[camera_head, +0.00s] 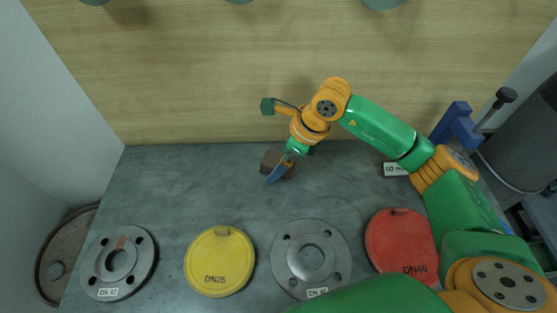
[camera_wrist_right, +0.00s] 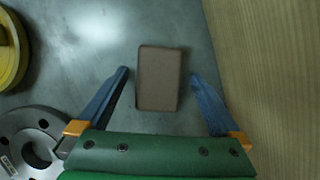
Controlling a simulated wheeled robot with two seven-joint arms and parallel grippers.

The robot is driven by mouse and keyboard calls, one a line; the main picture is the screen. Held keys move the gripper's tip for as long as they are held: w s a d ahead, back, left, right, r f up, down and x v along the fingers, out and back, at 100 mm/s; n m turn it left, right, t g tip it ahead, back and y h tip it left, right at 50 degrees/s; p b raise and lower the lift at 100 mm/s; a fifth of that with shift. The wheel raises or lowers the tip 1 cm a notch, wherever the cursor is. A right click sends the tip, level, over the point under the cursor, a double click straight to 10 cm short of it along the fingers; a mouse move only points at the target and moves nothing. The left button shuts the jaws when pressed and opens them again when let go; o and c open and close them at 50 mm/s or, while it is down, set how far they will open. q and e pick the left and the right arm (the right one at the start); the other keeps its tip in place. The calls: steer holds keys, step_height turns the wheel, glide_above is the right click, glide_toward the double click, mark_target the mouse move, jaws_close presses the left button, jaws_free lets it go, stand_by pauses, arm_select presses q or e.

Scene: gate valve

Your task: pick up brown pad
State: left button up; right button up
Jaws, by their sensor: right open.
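The brown pad (camera_head: 270,159) is a small rectangular block at the back middle of the grey table, partly hidden by my right gripper. In the right wrist view the brown pad (camera_wrist_right: 160,78) lies between the two blue fingers, with a gap on each side. My right gripper (camera_head: 277,177) reaches down over the pad in the head view. Its fingers (camera_wrist_right: 160,75) are open and nothing is held. My left gripper is not in view.
A yellow DN25 disc (camera_head: 219,262), a red DN40 disc (camera_head: 400,240) and grey flanges (camera_head: 118,263) (camera_head: 311,255) lie along the front. A blue clamp (camera_head: 455,125) stands at right. A wooden wall (camera_head: 200,80) rises behind the pad.

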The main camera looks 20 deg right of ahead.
mark_target(275, 160)
steer(key=shift+s+r, duration=0.1)
steer(key=shift+s, duration=0.1)
steer(key=c, duration=1)
steer(key=shift+w, duration=0.1)
steer(key=c, duration=0.5)
steer(key=shift+r, duration=0.25)
steer(key=shift+c, duration=0.3)
step_height(275, 160, up, 3)
steer(key=shift+f+b, duration=0.1)
steer(key=shift+b, duration=0.9)
steer(key=s+a+r, duration=0.1)
steer(key=s+r, duration=0.2)
steer(key=r, duration=0.1)
steer(key=shift+s+a+r+b, duration=0.15)
steer(key=shift+s+r+b, duration=0.15)
steer(key=shift+s+b, duration=0.1)
steer(key=s+a+r, duration=0.1)
steer(key=s, duration=0.2)
steer(key=s+r+b, duration=0.1)
steer(key=s+r, duration=0.1)
steer(key=s, duration=0.1)
steer(key=s+a+r, duration=0.1)
steer(key=s+r, duration=0.1)
steer(key=s, duration=0.1)
steer(key=shift+s+a+b, duration=0.35)
steer(key=shift+b, duration=0.05)
